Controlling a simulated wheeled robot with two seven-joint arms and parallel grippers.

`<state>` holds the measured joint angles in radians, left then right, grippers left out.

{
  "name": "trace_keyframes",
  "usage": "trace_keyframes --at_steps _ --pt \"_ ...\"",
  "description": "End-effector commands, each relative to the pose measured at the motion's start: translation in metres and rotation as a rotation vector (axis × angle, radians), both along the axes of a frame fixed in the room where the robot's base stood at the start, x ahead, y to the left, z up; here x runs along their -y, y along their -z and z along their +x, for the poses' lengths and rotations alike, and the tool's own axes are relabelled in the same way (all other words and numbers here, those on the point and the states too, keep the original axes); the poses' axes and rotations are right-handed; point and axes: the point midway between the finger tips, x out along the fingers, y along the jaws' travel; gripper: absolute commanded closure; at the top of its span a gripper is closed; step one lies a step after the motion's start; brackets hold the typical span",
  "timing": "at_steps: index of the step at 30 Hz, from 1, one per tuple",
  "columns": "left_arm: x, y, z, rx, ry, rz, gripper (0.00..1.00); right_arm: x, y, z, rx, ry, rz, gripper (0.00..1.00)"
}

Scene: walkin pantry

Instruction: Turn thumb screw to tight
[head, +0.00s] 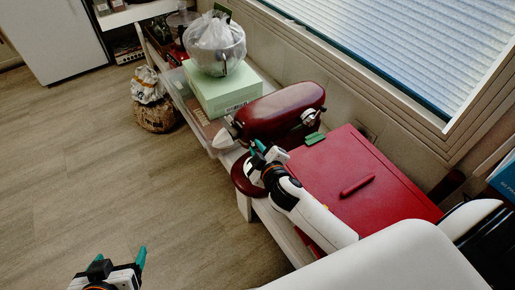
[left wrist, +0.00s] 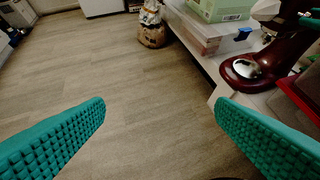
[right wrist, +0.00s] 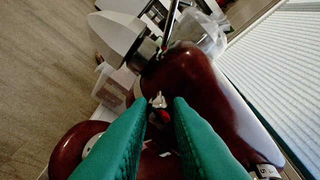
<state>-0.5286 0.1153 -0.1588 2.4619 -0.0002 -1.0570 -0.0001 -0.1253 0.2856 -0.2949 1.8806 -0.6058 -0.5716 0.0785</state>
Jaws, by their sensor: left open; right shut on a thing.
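A dark red stand mixer (head: 285,108) stands on the low counter, its head tilted toward the lower left. In the right wrist view the mixer's head (right wrist: 205,90) fills the middle. A small silver and red thumb screw (right wrist: 158,101) shows on its side between my right fingertips. My right gripper (head: 258,149) is at the mixer's near side, its teal fingers (right wrist: 160,115) shut on the thumb screw. The screw is too small to make out in the head view. My left gripper (head: 120,264) is open and empty above the floor, away from the mixer.
A red box (head: 375,195) with a red pen-like object (head: 357,186) lies right of the mixer. Bags (head: 152,105) stand on the floor.

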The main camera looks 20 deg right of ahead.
Motion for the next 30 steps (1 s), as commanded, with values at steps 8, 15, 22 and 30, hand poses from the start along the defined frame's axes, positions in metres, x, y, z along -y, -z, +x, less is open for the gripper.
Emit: trace_keyframes --at_steps 8,15,22,30 --pt "-0.015 0.02 -0.042 -0.261 -0.019 0.056 0.21 0.0 -0.002 -0.001 -0.013 0.001 0.073 1.0" --pt "-0.032 0.027 -0.096 -0.55 -0.043 0.116 0.21 0.001 -0.004 -0.001 -0.029 0.0 0.18 1.0" --pt "-0.032 0.014 -0.095 -0.547 -0.043 0.115 0.21 0.002 -0.004 0.0 -0.043 0.001 0.283 1.0" --pt "-0.028 0.086 -0.079 -0.588 -0.036 0.119 0.21 0.003 -0.004 0.0 -0.06 0.001 0.41 1.0"
